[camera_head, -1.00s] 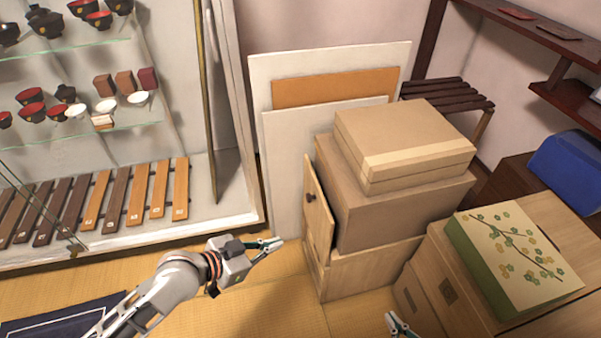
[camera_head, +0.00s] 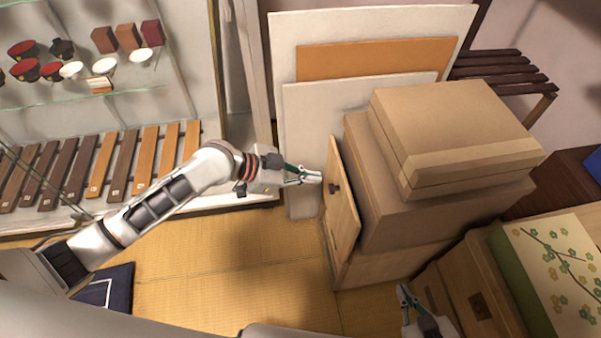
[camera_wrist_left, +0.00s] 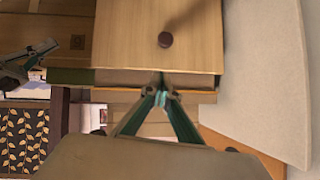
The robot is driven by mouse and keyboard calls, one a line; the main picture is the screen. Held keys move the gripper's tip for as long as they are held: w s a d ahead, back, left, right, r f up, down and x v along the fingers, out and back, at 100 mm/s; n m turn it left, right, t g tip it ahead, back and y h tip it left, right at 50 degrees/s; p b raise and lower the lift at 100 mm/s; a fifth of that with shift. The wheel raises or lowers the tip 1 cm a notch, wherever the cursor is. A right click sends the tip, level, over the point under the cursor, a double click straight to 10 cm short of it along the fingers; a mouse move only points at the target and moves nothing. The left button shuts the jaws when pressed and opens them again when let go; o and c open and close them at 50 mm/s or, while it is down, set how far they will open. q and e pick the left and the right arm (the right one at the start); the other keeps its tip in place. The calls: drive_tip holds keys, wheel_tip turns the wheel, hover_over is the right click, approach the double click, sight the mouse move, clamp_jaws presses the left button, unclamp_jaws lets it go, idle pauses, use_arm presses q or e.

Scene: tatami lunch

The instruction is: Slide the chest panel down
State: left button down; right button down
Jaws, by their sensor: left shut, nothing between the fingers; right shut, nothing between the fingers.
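The chest panel (camera_head: 343,215) is a light wooden board with a dark round knob (camera_head: 335,188), standing upright on the front of the chest (camera_head: 385,266). In the left wrist view the panel (camera_wrist_left: 195,50) fills the upper middle, its knob (camera_wrist_left: 165,39) facing me. My left gripper (camera_head: 318,177) is shut and empty, its tips close to the panel's edge near the knob. I cannot tell whether they touch. In the left wrist view the left fingertips (camera_wrist_left: 161,93) show below the knob. My right gripper (camera_head: 403,290) is shut and empty, low at the right.
Cardboard boxes (camera_head: 460,135) are stacked on the chest. Pale boards (camera_head: 310,150) lean behind it. A glass display case (camera_head: 150,110) stands at the left. A low cabinet (camera_head: 480,300) with a flowered green box (camera_head: 550,270) is at the right. Tatami floor (camera_head: 230,270) is open in front.

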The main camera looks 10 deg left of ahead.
sight(339, 186)
use_arm(q)
drive_tip(key=shift+w+d+f+b, duration=0.35)
drive_tip(key=shift+d+f, duration=0.25)
drive_tip(key=shift+f, duration=0.45)
drive_tip(key=shift+w+d+f+b, duration=0.3)
drive_tip(key=shift+w+d+f, duration=0.25)
drive_tip(key=shift+f, duration=0.5)
drive_tip(key=shift+w+d+f+b, duration=0.3)
drive_tip(key=shift+d+f, duration=0.35)
drive_tip(key=shift+f, duration=0.4)
use_arm(e)
drive_tip(key=shift+w+a+r, duration=0.55)
drive_tip(key=shift+w+a, duration=0.05)
drive_tip(key=shift+w, duration=0.25)
